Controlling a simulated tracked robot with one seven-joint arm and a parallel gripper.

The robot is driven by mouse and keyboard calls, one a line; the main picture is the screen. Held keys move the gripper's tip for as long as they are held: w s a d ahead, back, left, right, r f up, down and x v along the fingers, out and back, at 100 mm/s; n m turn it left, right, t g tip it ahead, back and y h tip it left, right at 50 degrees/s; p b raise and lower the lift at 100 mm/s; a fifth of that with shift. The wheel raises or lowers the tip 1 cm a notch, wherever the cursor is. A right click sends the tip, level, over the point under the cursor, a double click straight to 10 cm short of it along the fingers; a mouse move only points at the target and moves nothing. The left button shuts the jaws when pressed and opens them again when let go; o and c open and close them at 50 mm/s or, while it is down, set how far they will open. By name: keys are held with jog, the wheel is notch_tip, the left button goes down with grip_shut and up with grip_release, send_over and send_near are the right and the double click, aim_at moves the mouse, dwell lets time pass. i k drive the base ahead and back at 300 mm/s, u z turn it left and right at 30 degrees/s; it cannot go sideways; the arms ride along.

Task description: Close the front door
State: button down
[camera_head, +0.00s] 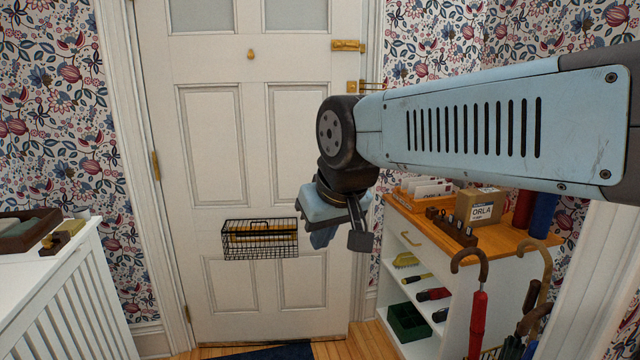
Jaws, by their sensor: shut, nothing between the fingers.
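The white panelled front door (225,150) stands upright in its frame, filling the middle of the view. Brass hinges (155,166) show along its left edge. A brass lock (347,46) sits at its upper right edge. The door looks flush or nearly flush with the frame; I cannot tell whether it is latched. My arm hides part of its right edge. A black wire letter basket (260,239) hangs on the door's lower middle. My gripper (340,241) is shut and empty, in front of the door's right part. I cannot tell whether it touches the door.
A white shelf unit with a wooden top (535,240) stands at right, holding a cardboard box (480,206) and letters. Umbrellas (478,310) stand before it. A white slatted cabinet (75,300) is at left. A dark blue mat (270,352) lies before the door.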

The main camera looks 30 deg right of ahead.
aim_at(234, 134)
jog(key=u, duration=0.1)
jog(key=i, duration=0.95)
jog(key=z, duration=0.1)
